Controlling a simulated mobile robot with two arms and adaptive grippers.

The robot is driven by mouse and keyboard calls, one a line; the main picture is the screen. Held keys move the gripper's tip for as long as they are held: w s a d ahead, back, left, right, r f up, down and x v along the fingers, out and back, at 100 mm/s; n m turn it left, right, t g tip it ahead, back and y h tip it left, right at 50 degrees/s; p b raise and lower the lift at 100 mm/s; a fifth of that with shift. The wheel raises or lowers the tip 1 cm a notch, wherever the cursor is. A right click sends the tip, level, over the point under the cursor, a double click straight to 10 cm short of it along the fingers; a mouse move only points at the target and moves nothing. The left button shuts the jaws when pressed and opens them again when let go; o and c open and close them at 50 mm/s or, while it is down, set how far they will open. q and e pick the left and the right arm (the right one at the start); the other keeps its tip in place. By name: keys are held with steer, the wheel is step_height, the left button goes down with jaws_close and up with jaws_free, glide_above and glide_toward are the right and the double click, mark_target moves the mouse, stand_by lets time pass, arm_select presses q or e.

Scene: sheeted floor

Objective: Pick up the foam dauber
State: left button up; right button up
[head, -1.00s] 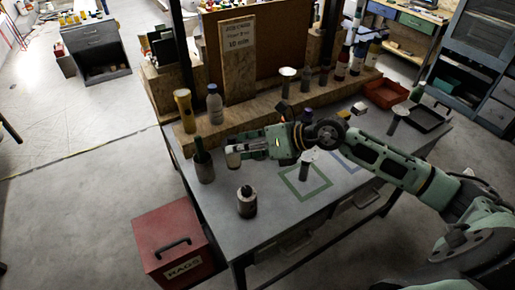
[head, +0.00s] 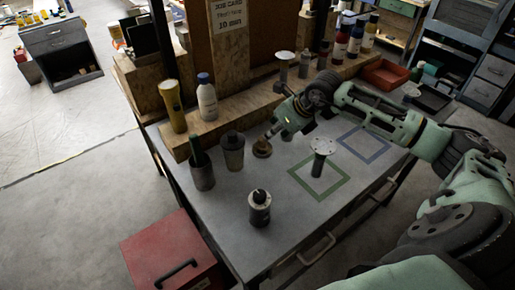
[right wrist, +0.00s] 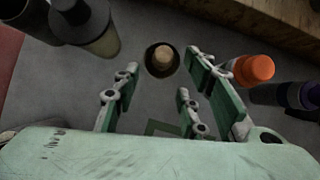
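The likely foam dauber (head: 262,148) is a small brown round piece with a knob, standing on the grey table right of a grey-beige jar (head: 232,152). In the right wrist view it shows from above as a dark disc with a tan knob (right wrist: 163,58). My right gripper (head: 271,133) is above and close to it, pointing down-left. In the right wrist view its green fingers (right wrist: 164,72) are spread, with the dauber near their tips and nothing clamped. Whether they touch it is unclear. My left gripper is in neither current view.
An orange-capped item (right wrist: 254,69) is close to the right fingers.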

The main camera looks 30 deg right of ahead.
mark_target(262, 139)
steer(key=x, duration=0.3)
steer(key=shift+w+a+p, duration=0.15)
steer(key=shift+w+p, duration=0.1)
steer(key=shift+p, duration=0.15)
steer(key=shift+w+f, duration=0.1)
steer(key=shift+f, duration=0.2)
steer(key=p+x, duration=0.2)
steer(key=x, duration=0.2)
steer(key=shift+f, duration=0.5)
arm_select(q)
steer(key=shift+w+r, duration=0.25)
steer(key=shift+r, duration=0.35)
steer(key=shift+w+r, duration=0.2)
steer(key=shift+r, duration=0.4)
arm_select(e)
steer(key=shift+c, duration=0.5)
arm_select(q)
steer(key=shift+s, duration=0.1)
arm_select(e)
steer(key=shift+f, duration=0.15)
jaws_close()
